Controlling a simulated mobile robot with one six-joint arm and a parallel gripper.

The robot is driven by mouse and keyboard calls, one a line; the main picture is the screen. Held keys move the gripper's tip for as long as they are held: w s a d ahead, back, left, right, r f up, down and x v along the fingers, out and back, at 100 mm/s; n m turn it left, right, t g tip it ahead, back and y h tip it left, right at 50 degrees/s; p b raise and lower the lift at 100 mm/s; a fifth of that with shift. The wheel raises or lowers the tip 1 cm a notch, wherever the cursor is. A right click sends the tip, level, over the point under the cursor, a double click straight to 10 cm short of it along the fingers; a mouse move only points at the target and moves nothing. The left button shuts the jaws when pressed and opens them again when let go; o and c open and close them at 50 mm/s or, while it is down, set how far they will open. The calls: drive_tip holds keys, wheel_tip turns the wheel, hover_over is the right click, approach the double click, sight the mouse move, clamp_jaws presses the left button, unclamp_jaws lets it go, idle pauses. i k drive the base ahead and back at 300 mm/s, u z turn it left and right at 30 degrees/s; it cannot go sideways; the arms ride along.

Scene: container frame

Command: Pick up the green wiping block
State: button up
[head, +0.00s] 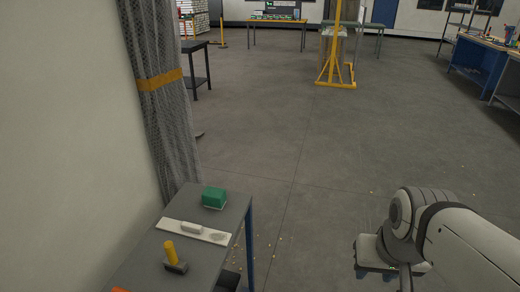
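The green wiping block (214,197) sits on the far end of a grey table (189,257) at the lower left of the head view. It has a thin pale layer under it. Part of my arm shows at the lower right, well to the right of the table and apart from the block. My gripper's fingertips are not visible.
A white strip (167,225) with pale pieces and a yellow-handled tool (172,255) lie on the same table, nearer than the block. A grey curtain (168,120) and a wall stand to the left. The floor between table and arm is clear except for small yellow bits.

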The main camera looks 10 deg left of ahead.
sight(213, 197)
drive_tip(key=u, duration=0.05)
drive_tip(key=i, duration=1.05)
drive_tip(key=u, duration=0.35)
